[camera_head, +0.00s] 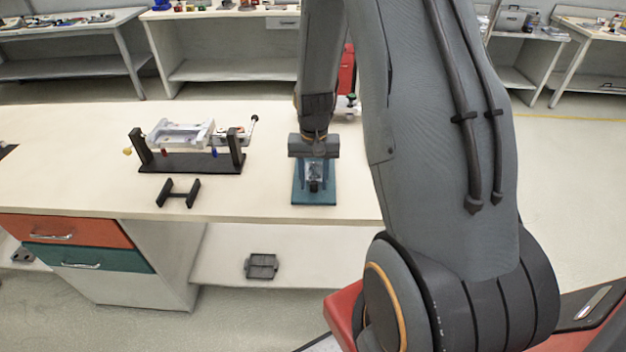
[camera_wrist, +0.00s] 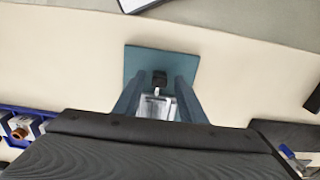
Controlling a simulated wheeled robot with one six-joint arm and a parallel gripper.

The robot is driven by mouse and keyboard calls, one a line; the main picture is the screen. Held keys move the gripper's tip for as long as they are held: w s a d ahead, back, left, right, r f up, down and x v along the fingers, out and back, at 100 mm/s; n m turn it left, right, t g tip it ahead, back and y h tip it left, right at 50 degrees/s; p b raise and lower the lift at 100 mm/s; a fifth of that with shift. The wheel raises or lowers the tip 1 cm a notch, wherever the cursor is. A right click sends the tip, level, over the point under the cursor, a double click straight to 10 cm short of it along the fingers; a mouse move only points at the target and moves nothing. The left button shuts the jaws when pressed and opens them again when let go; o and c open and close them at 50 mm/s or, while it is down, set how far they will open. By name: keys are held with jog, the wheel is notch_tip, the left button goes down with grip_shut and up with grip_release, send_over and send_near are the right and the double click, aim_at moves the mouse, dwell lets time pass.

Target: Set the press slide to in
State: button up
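The press slide stands on a teal base plate (camera_head: 313,198) near the front edge of the bench. Its clear and silver body (camera_head: 314,184) shows below my gripper (camera_head: 313,165). In the wrist view the teal plate (camera_wrist: 140,62) lies beneath my two fingers (camera_wrist: 158,90). A black knob (camera_wrist: 159,77) on a thin metal rod (camera_wrist: 157,91) shows between the fingers, in front of the silver body (camera_wrist: 155,106). The fingers are apart, one on each side of the knob, with gaps visible. I cannot tell contact or exact height. My gripper's body hides the rear of the slide.
A black stand with a silver fixture (camera_head: 185,135) is left on the bench (camera_head: 80,150). A small black bracket (camera_head: 178,193) lies in front of it. A blue bin (camera_wrist: 20,122) shows left in the wrist view. The bench front around the teal plate is clear.

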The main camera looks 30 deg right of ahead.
jog(key=shift+r+b, duration=0.95)
jog(key=shift+r, duration=2.95)
jog(key=shift+c, duration=0.2)
